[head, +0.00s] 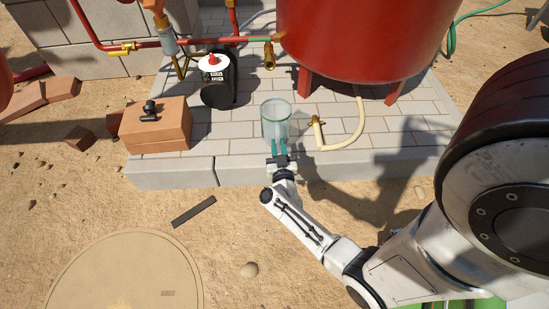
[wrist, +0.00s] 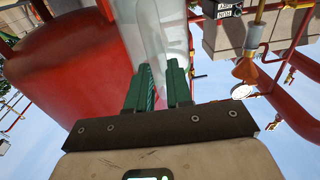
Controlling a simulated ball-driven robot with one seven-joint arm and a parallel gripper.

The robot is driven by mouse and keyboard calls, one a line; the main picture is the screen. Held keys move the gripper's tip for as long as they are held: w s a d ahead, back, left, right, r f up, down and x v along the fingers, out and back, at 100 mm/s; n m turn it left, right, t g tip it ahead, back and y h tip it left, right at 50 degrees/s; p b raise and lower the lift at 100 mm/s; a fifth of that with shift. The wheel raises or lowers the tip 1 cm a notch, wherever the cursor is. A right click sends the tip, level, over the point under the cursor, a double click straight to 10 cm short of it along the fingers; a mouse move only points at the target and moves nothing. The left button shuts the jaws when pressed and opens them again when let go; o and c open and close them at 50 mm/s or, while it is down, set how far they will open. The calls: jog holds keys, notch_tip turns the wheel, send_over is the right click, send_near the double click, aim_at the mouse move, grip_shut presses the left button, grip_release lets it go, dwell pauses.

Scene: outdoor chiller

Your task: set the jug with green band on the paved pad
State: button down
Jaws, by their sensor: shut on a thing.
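The jug with green band (head: 276,122) is a clear, pale cylinder with a green rim. In the head view it appears upright, near the front edge of the paved pad (head: 236,147). My gripper (head: 279,147) is shut on the jug's near side. In the wrist view my green fingers (wrist: 160,88) close on the see-through jug (wrist: 163,35), which runs out of the top of the frame. I cannot tell whether the jug's base touches the pad. The pad is pale grey paving with a raised front edge.
A red tank (head: 362,35) on legs stands behind right, with a cream hose (head: 352,135) beside the jug. A black canister (head: 218,82) and a brick stack (head: 155,128) with a black fitting stand left. Bare paving lies between them and the jug.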

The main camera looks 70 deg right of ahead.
jog(key=shift+w+d+f+b, duration=0.35)
jog(key=shift+w+f+b, duration=0.1)
jog(key=shift+f, duration=0.15)
jog(key=shift+w+d+f+b, duration=0.3)
jog(key=shift+w+f+b, duration=0.1)
jog(key=shift+f, duration=0.15)
jog(key=f+b, duration=0.3)
jog(key=shift+w+d+f, duration=0.15)
jog(key=shift+d+f, duration=0.05)
jog(key=shift+f, duration=0.1)
jog(key=shift+r, duration=0.1)
jog(key=c, duration=1)
grip_release()
jog(key=shift+f, duration=0.2)
